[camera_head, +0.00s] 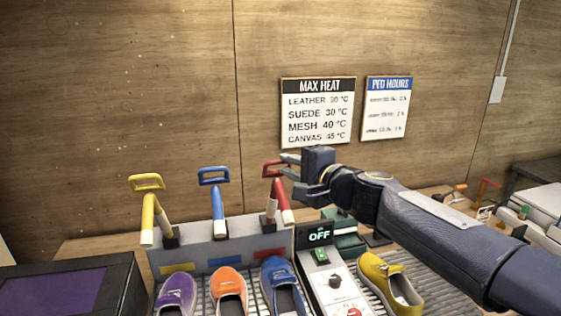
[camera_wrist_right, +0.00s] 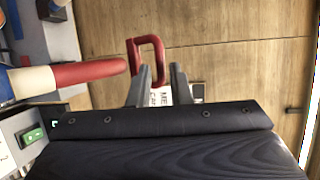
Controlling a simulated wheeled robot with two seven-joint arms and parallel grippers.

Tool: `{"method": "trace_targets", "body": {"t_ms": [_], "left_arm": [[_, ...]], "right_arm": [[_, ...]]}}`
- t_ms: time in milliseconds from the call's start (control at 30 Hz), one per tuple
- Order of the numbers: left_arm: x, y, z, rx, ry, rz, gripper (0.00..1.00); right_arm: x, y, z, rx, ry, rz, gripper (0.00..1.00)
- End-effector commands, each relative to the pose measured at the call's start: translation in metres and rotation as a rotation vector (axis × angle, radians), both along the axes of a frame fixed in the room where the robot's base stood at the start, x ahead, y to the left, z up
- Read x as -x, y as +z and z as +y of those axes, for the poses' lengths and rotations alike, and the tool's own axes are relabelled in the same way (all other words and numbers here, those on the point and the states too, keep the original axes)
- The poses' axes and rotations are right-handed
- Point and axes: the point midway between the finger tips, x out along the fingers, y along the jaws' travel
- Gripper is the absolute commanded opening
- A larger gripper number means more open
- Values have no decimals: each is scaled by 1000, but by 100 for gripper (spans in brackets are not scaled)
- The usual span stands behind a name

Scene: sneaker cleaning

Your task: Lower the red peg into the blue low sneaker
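The red peg (camera_head: 284,203) stands in the grey rack, with its looped handle at the top. In the right wrist view, its red loop handle (camera_wrist_right: 131,55) is just beyond my fingertips. My right gripper (camera_head: 288,165) is at the handle, coming from the right. In the wrist view its fingers (camera_wrist_right: 161,75) are apart, and one side of the loop appears between or just past the tips; contact cannot be told. The blue low sneaker (camera_head: 280,272) sits on the slatted rack below the red peg, its opening facing up. My left gripper is out of view.
A yellow peg (camera_head: 148,215) and a blue peg (camera_head: 217,205) stand left of the red one. Purple (camera_head: 176,290) and orange (camera_head: 228,283) sneakers sit left of the blue one. A control box (camera_head: 335,284) reading OFF and a yellow shoe (camera_head: 377,270) are to the right.

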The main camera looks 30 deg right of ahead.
Motion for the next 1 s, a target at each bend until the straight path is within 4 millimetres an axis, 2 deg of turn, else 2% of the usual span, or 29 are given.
{"method": "trace_targets", "body": {"t_ms": [100, 300, 567, 733, 1000], "left_arm": [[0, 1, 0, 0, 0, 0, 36], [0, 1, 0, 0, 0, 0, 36], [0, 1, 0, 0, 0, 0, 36], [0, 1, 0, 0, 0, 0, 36], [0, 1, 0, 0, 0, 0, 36]], "right_arm": [[-18, -3, 4, -2, 3, 2, 18], [-34, -4, 6, 2, 1, 1, 18], [-36, -4, 7, 2, 1, 0, 18], [-35, -4, 6, 2, 1, 1, 0], [-35, -4, 6, 2, 1, 1, 0]]}}
